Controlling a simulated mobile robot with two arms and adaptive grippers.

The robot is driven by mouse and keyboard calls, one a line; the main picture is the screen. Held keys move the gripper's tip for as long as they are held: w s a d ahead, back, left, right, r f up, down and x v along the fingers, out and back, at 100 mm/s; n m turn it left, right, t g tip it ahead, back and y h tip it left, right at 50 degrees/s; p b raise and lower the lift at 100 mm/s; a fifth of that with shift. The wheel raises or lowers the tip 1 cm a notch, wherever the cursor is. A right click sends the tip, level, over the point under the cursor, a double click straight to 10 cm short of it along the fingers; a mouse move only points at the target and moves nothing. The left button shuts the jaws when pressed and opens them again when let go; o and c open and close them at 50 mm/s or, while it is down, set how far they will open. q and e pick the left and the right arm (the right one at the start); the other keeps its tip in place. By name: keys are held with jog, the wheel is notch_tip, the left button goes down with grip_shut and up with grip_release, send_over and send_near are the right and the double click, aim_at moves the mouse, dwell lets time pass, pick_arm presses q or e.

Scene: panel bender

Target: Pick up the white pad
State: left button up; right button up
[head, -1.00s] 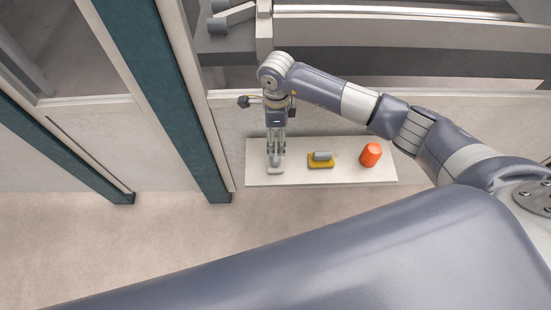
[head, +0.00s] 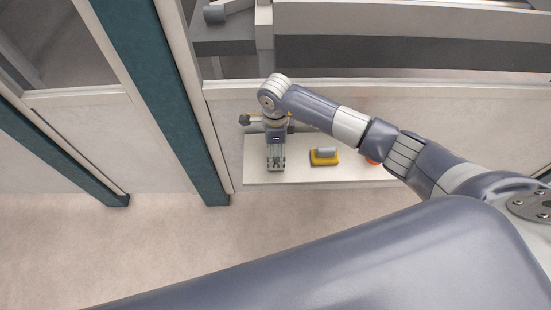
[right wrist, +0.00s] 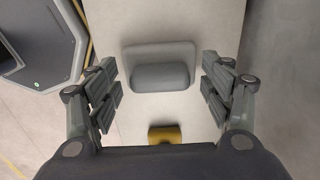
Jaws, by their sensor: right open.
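My right gripper (right wrist: 160,86) is open, with one finger on each side of the pad and visible gaps between. I cannot tell how far above the shelf the fingertips are. In the head view my right gripper (head: 275,167) points down over the shelf's left end and hides the pad. My left gripper is not in view.
A yellow pad (head: 324,158) with a grey handle sits on the shelf (head: 300,178) to the right; it also shows in the right wrist view (right wrist: 165,134). An orange object (head: 372,162) is mostly behind my right arm. A teal post (head: 170,110) stands left of the shelf.

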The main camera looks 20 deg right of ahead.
aim_at(276, 149)
jog(key=shift+c, duration=0.5)
jog(key=shift+f, duration=0.1)
jog(key=c, duration=1)
jog(key=shift+c, duration=0.2)
jog(key=shift+r+p, duration=0.6)
jog(key=shift+r, duration=0.15)
notch_tip(276, 149, up, 2)
jog(key=shift+r+p, duration=0.2)
jog(key=shift+p, duration=0.6)
jog(key=shift+s+r+p, duration=0.2)
jog(key=shift+s+p, duration=0.4)
jog(key=shift+s, duration=0.1)
jog(key=s+p, duration=0.6)
jog(key=s, duration=0.8)
jog(key=shift+s+a+r+p, duration=0.15)
jog(key=shift+s+r+p, duration=0.2)
jog(key=shift+r, duration=0.05)
